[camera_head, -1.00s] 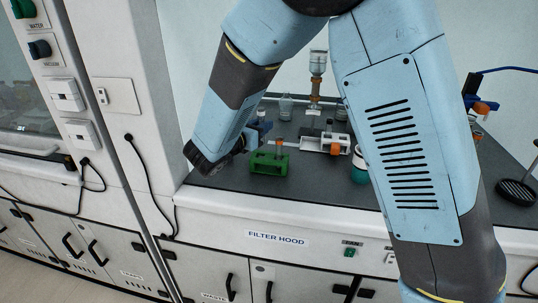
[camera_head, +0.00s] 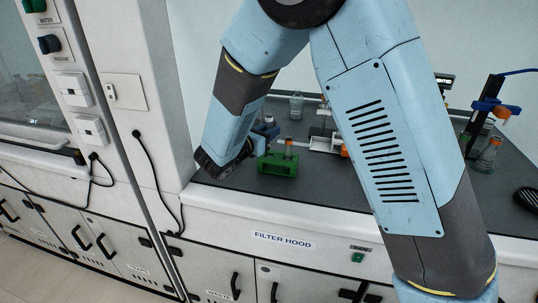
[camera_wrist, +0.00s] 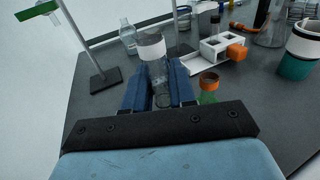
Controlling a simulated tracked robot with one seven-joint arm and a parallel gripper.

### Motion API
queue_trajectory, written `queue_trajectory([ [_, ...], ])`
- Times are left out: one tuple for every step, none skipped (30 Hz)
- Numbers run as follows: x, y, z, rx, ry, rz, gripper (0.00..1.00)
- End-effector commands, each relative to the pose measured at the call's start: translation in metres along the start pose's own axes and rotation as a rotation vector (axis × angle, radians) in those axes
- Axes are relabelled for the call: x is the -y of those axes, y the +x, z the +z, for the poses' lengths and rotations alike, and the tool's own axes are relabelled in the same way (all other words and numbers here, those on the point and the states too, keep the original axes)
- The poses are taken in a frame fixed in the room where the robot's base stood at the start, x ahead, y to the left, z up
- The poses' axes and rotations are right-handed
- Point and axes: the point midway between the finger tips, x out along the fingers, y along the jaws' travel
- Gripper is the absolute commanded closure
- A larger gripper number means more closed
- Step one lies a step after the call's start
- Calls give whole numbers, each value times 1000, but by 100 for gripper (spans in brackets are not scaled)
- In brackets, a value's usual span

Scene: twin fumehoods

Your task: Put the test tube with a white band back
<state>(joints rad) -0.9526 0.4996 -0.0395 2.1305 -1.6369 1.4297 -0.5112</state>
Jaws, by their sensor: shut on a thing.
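In the wrist view, my gripper (camera_wrist: 160,90) has its blue fingers shut on a clear test tube with a white band (camera_wrist: 152,48). The tube's banded end points away from the camera, above the dark worktop. In the head view, my gripper (camera_head: 267,129) is small, just behind and left of the green rack (camera_head: 278,166); the held tube is not clear there. An orange-topped tube (camera_head: 288,146) stands in the green rack. A white rack (camera_head: 322,143) stands behind it to the right, partly hidden by my arm. It also shows in the wrist view (camera_wrist: 207,66), with an orange block.
In the wrist view, a stand (camera_wrist: 105,80) and a clear bottle (camera_wrist: 128,38) are at the upper left. A teal and white container (camera_wrist: 298,62) and a flask (camera_wrist: 271,28) are at the right. In the head view, a clamp stand with a flask (camera_head: 487,158) is at the right.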

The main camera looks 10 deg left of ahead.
Motion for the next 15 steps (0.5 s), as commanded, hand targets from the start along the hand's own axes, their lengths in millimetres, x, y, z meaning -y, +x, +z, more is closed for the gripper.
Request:
queue_trajectory([
  [0,1,-10,0,-3,0,100],
  [0,1,-13,0,-3,0,100],
  [0,1,-18,0,-3,0,100],
  [0,2,-21,0,-2,0,100],
  [0,2,-23,0,-1,0,100],
  [0,2,-25,0,0,0,100],
  [0,2,-26,0,0,0,100],
  [0,2,-28,0,0,0,100],
  [0,2,-30,0,0,0,100],
  [0,2,-32,0,-1,0,100],
  [0,3,-35,0,-1,-1,100],
  [0,3,-40,0,-2,-1,100],
  [0,3,-43,0,-2,-1,100],
  [0,4,-47,0,-2,-1,100],
  [0,4,-53,0,-3,-1,100],
])
